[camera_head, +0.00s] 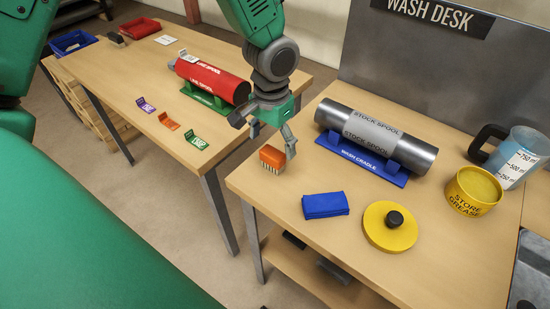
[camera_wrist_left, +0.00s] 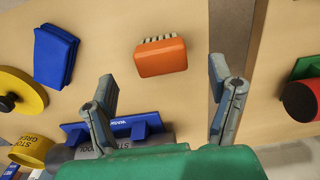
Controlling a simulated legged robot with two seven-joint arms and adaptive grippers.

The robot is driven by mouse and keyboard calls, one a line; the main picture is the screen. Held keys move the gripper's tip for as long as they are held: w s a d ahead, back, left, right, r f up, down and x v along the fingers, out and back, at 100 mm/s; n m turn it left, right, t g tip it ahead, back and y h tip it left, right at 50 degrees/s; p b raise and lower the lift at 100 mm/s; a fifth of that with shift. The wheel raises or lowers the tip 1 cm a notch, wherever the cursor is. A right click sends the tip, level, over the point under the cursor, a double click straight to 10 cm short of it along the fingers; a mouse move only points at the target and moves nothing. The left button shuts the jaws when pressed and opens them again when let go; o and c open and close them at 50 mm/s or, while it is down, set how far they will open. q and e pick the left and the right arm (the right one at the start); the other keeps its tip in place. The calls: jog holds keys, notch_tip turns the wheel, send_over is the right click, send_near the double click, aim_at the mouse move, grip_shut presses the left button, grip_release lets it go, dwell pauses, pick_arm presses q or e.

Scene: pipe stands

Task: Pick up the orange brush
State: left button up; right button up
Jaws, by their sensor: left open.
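The orange brush (camera_head: 272,157), with pale bristles, is at the left edge of the wash desk (camera_head: 270,205). It also shows in the left wrist view (camera_wrist_left: 161,57), just beyond the fingertips and between their lines. My left gripper (camera_head: 272,130) is open and empty, above and close to the brush in the head view. Its two fingers (camera_wrist_left: 165,85) are spread apart in the wrist view. I cannot tell the exact height gap between the fingertips and the brush. My right gripper is not in view.
A grey stock spool (camera_head: 340,120) lies on a blue wash cradle (camera_head: 395,176) behind the brush. A blue cloth (camera_head: 325,205), yellow lid (camera_head: 378,235), grease tub (camera_head: 462,205) and jug (camera_head: 515,150) stand to the right. A gap separates the left table, with its red spool (camera_head: 222,82).

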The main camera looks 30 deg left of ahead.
aim_at(272, 151)
pick_arm(q)
jog(key=f, duration=0.2)
jog(key=a+f, duration=0.1)
jog(key=f, duration=0.1)
jog(key=shift+w+f, duration=0.1)
jog(key=shift+d+f, duration=0.15)
jog(key=shift+f, duration=0.1)
jog(key=shift+d+r, duration=0.1)
jog(key=shift+d, duration=0.5)
jog(key=c, duration=1.3)
jog(key=shift+a, duration=0.35)
jog(key=shift+a+r, duration=0.1)
jog(key=shift+r, duration=0.3)
jog(key=r, duration=0.9)
jog(key=shift+d, duration=0.2)
jog(key=o, duration=0.6)
jog(key=shift+a, duration=0.1)
jog(key=c, duration=0.4)
